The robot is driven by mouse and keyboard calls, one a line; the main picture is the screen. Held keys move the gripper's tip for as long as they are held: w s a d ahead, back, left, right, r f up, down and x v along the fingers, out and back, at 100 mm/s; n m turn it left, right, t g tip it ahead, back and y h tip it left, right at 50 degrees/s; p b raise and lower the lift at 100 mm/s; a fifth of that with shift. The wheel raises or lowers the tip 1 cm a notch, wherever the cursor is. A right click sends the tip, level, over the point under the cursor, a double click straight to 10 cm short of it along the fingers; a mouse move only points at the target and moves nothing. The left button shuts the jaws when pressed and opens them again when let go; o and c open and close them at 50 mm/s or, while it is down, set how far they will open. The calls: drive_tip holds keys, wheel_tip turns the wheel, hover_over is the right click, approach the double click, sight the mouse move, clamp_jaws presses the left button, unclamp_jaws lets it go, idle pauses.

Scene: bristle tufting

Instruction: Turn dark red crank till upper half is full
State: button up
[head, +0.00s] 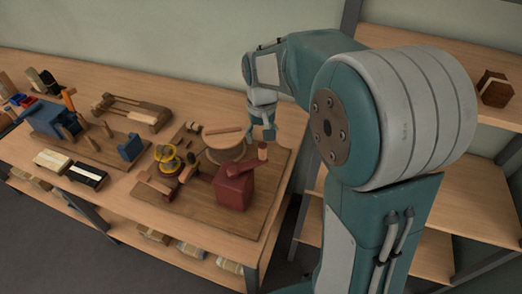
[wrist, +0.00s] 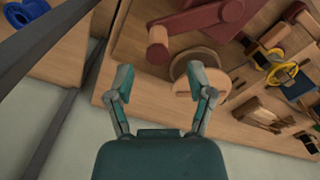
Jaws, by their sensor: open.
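The dark red crank machine (head: 235,188) stands on a wooden board on the bench, with a dark red arm and a brownish-red knob (head: 262,151) at its upper right. The machine also shows at the top of the wrist view (wrist: 205,20), with the knob (wrist: 158,48) lower left of it. A round pale wooden disc (head: 224,143) sits behind the machine; in the wrist view it is partly covered by my right finger. I cannot make out any filling on it. My gripper (head: 263,128) is open, empty and apart from the knob, behind it in the head view.
A yellow ring fixture (head: 167,158) and small wooden blocks share the board (head: 205,212). A blue machine (head: 50,118) and a wooden frame (head: 132,110) stand further left. Wooden shelves (head: 435,190) stand at right, with a dark metal post near my gripper in the wrist view.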

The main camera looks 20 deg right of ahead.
sight(262, 153)
wheel_tip(262, 153, down, 7)
drive_tip(key=shift+r, duration=0.2)
clamp_jaws()
